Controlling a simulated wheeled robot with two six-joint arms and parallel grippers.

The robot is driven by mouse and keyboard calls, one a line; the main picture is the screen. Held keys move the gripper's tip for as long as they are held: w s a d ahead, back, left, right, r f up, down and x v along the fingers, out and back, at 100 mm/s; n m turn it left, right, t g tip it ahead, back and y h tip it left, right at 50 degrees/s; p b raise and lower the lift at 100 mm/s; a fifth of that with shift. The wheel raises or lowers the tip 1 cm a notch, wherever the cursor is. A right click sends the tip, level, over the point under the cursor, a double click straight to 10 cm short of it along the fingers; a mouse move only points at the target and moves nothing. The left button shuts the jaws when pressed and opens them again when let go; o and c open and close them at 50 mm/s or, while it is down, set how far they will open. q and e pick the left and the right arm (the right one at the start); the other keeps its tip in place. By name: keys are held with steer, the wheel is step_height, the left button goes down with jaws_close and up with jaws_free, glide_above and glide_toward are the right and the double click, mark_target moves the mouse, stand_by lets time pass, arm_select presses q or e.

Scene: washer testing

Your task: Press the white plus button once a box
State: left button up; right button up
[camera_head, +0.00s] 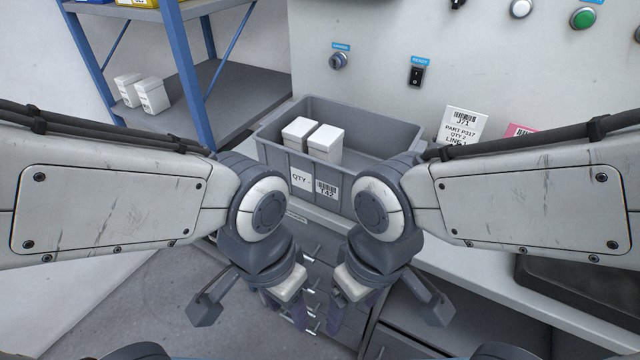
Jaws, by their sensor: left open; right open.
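Two white boxes stand side by side in a grey bin (385,136) on the bench, a left one (298,132) and a right one (325,143). A round white button (521,8) is on the wall panel at the top right; I cannot make out a plus sign on it. My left gripper (298,312) and my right gripper (340,312) hang pointing down in front of the bench, below the bin. Both are open and empty, apart from the boxes and the button. My forearms hide parts of the bench.
A green button (583,18), a black rocker switch (415,76) and a knob (338,61) are on the panel. A blue-framed shelf (220,85) at the left holds two more white boxes (152,96). A dark tray (575,290) is at right.

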arm_select(q)
step_height(320, 180, down, 8)
steer(key=b, duration=0.5)
arm_select(e)
step_height(320, 180, down, 8)
stand_by(3.4)
jaws_close()
stand_by(1.1)
stand_by(0.6)
